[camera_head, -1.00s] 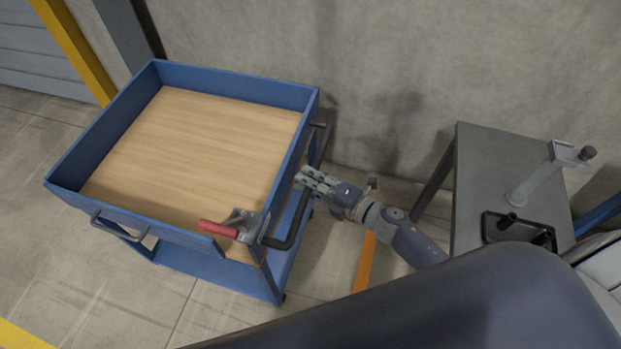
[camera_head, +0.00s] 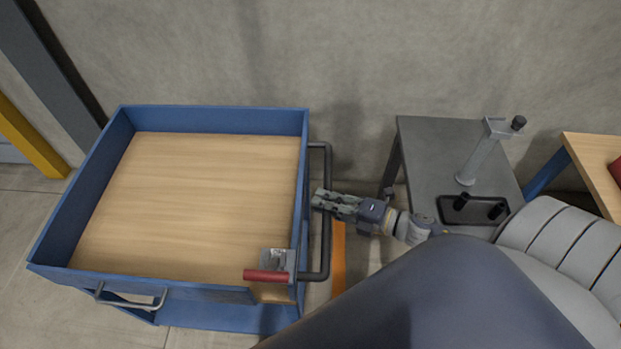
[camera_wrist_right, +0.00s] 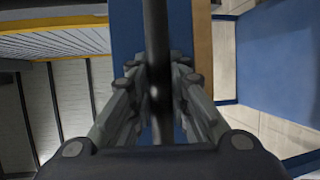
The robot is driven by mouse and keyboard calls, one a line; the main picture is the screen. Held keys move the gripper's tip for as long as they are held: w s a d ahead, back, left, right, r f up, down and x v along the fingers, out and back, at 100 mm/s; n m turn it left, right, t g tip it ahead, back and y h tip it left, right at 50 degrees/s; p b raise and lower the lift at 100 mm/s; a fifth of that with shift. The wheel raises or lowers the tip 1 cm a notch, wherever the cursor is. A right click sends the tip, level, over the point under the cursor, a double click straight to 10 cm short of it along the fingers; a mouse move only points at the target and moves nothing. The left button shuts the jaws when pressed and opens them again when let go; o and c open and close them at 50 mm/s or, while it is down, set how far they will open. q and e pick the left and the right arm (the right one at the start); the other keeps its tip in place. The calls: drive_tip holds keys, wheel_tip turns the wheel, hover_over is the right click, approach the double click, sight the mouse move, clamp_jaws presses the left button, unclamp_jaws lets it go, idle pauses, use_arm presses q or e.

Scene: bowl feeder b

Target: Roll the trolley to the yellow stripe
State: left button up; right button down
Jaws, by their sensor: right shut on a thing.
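The blue trolley (camera_head: 75,190) with a bare wooden deck stands at the left in the head view. Its dark push handle (camera_head: 326,240) runs along its right side. My right gripper (camera_head: 322,200) is shut on this handle. The handle bar (camera_wrist_right: 156,60) passes between the two fingers in the right wrist view. A red lever (camera_head: 265,276) on a metal bracket sits at the trolley's near right corner. My left gripper is not in view.
A grey table (camera_head: 420,150) with a metal stand (camera_head: 478,155) and a black tray (camera_head: 450,215) stands to the right. A wooden-topped bench (camera_head: 600,165) is at the far right. A grey wall closes off the back; a yellow post (camera_head: 28,140) is at the left.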

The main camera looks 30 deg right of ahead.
drive_tip(key=shift+a, duration=0.15)
drive_tip(key=c, duration=1.5)
unclamp_jaws()
drive_tip(key=shift+w, duration=0.15)
